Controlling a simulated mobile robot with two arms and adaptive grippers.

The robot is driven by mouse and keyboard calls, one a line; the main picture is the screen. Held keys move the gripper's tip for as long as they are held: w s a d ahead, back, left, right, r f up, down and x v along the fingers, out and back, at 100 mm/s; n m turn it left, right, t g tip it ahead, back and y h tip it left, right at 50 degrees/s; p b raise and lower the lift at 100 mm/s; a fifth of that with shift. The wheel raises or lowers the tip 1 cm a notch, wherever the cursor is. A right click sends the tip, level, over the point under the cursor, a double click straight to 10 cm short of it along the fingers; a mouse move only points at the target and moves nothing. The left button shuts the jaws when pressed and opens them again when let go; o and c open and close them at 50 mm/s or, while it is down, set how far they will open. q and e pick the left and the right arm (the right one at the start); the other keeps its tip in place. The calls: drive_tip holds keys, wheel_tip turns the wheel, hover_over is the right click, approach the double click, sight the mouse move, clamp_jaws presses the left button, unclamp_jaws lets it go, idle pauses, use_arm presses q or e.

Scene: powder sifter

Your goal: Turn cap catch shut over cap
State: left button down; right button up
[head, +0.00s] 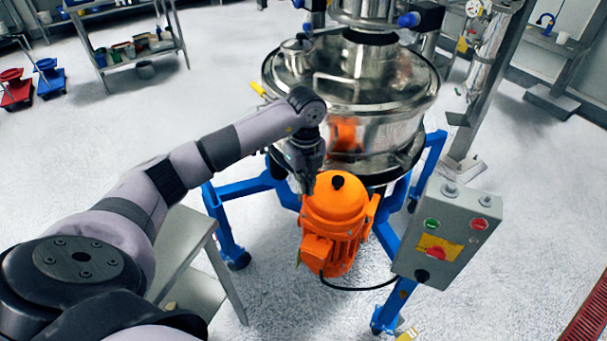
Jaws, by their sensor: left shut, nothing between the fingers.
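The powder sifter (385,130) is a round shiny steel drum on a blue frame. A small steel cap (297,58) stands on the left part of its lid. I cannot clearly make out the cap catch or tell whether it lies over the cap. A yellow lever (258,88) sticks out at the lid's left rim. My left gripper (307,188) points down in front of the drum's left side, above and left of the orange motor (337,215), below the lid and apart from the cap. It is shut and empty. My right gripper is not in view.
A grey control box (445,235) with buttons stands at the right. A grey step stand (185,250) is at the left, below my left arm. A steel column (490,80) rises behind on the right. Shelves (140,55) stand far left. The floor between is clear.

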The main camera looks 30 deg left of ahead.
use_arm(q)
wheel_tip(320, 180, up, 6)
drive_tip(key=p, duration=0.3)
drive_tip(key=shift+f, duration=0.25)
drive_tip(key=shift+d+f, duration=0.1)
idle(0.4)
